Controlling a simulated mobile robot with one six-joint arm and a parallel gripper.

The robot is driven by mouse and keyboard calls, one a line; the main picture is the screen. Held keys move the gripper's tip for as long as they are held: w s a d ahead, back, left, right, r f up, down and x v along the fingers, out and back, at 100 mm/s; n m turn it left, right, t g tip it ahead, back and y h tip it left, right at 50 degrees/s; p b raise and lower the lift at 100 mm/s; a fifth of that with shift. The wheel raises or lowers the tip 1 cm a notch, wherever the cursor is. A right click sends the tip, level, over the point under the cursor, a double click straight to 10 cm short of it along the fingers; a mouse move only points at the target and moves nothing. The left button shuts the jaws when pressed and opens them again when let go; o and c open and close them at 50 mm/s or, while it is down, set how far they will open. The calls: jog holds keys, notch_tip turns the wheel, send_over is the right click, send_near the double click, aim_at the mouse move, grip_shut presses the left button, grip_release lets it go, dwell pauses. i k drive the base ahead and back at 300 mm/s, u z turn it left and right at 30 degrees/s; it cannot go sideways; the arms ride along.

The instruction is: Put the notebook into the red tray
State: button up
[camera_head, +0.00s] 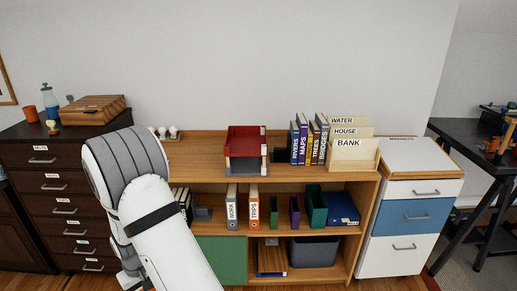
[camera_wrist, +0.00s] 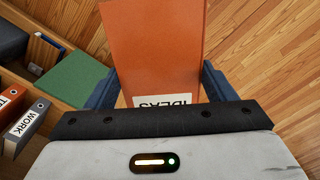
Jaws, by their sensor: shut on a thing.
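The notebook (camera_wrist: 160,50) is orange with a white label reading IDEAS. In the wrist view it sits between the two blue fingers of my gripper (camera_wrist: 160,85), which is shut on it, and it extends away from the gripper above the wood floor. In the head view my arm reaches down at the left, and the gripper and notebook are mostly hidden at the bottom edge. The red tray (camera_head: 247,133) stands on top of the wooden shelf unit, stacked over a grey tray (camera_head: 246,166). The gripper is well below and left of it.
The shelf unit's top (camera_head: 200,147) also holds books (camera_head: 308,140) and a box of labelled folders (camera_head: 354,150) right of the trays. Binders (camera_head: 232,207) stand on the shelf below. A dark drawer cabinet (camera_head: 45,183) is left and a white-and-blue one (camera_head: 410,215) right.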

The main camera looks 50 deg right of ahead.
aim_at(247, 143)
jog(key=u, duration=0.55)
jog(key=i, duration=0.1)
jog(key=z, duration=2.15)
jog(key=i, duration=0.9)
jog(key=u, duration=0.15)
jog(key=k, duration=0.75)
jog(key=z, duration=0.25)
jog(key=i, duration=0.2)
jog(key=u, duration=0.05)
